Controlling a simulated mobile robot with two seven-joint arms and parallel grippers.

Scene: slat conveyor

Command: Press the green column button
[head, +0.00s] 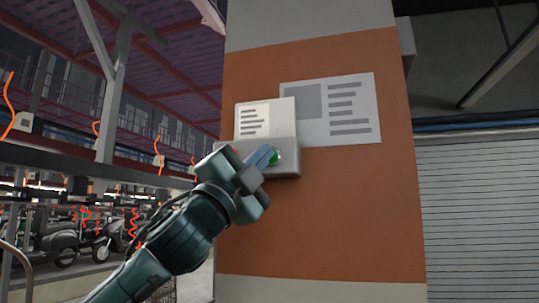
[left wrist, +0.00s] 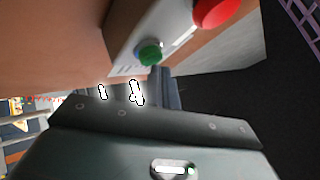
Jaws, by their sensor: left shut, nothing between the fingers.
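The green button (head: 276,156) sits on a grey control box (head: 288,171) fixed to the orange and white column (head: 330,210). My left gripper (head: 264,156) is shut and empty, its fingertips right beside the green button and partly over it in the head view. In the left wrist view the green button (left wrist: 150,54) shows close to the finger tips (left wrist: 160,72). I cannot tell whether they touch it. My right gripper is not in view.
A notice (head: 265,117) and a larger sign (head: 340,108) are on the column above the box. A slatted shutter (head: 480,200) stands at the right. Parked scooters (head: 60,238) stand at the lower left behind my arm.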

